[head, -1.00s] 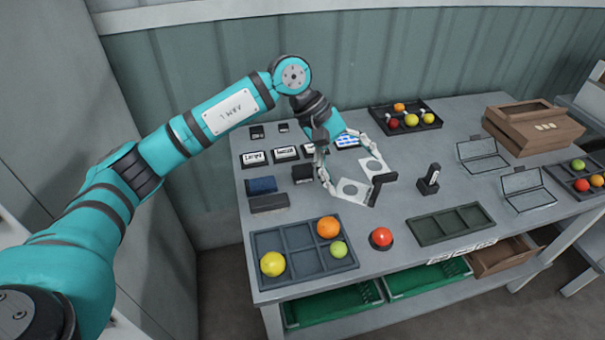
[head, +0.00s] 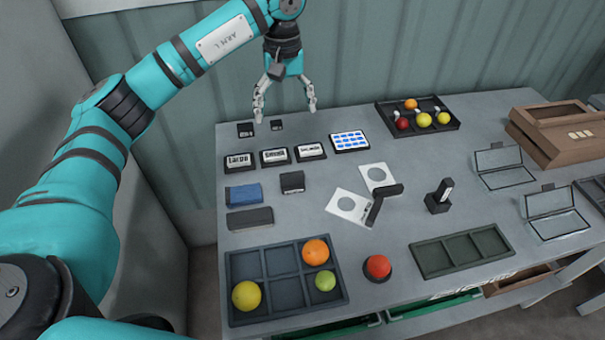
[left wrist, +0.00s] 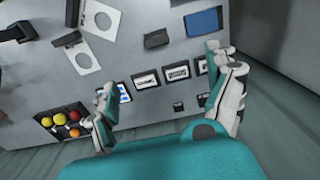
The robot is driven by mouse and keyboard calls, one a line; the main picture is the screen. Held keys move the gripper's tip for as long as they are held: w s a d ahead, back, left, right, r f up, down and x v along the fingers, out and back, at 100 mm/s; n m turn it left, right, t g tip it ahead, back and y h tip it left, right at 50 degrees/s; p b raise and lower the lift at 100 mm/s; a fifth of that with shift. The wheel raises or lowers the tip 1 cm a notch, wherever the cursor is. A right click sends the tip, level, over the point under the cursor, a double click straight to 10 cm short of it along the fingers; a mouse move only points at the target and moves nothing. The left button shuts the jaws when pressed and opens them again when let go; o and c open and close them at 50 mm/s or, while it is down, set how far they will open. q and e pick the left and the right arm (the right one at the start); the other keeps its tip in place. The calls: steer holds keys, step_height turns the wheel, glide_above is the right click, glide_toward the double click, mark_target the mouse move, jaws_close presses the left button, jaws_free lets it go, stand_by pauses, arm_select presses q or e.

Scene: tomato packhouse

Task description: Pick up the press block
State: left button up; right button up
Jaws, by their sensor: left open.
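Several dark blocks are on the table, and I cannot tell for sure which is the press block. A small black block (head: 292,182) lies left of centre; it also shows in the left wrist view (left wrist: 156,40). A long dark grey bar (head: 250,218) lies by the front left tray. A black block with an upright handle (head: 438,196) stands right of centre. My left gripper (head: 286,113) is open and empty over the back left of the table, fingers pointing down, apart from all three. Its spread fingers show in the left wrist view (left wrist: 157,94). My right gripper is not in view.
Three labelled blocks (head: 274,157) and a blue-dotted pad (head: 349,141) are in a row. A blue pad (head: 244,194), white plates (head: 347,205) and red button (head: 377,267) lie nearer. Trays (head: 273,318) hold fruit. A wooden box (head: 548,140) stands right.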

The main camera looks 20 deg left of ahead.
arm_select(q)
steer(key=b, duration=0.6)
glide_above(292, 174)
step_height(292, 174, down, 6)
steer(key=f, duration=0.4)
steer(key=f+p, duration=0.1)
steer(key=f, duration=0.7)
steer(key=shift+s+a+p, duration=0.25)
steer(key=shift+s+p, duration=0.1)
steer(key=shift+f, duration=0.4)
steer(key=f, duration=0.3)
steer(key=f+p, duration=0.1)
steer(key=shift+w+d+f, duration=0.2)
steer(key=shift+w+f, duration=0.15)
steer(key=shift+f, duration=0.05)
steer(key=c, duration=1.3)
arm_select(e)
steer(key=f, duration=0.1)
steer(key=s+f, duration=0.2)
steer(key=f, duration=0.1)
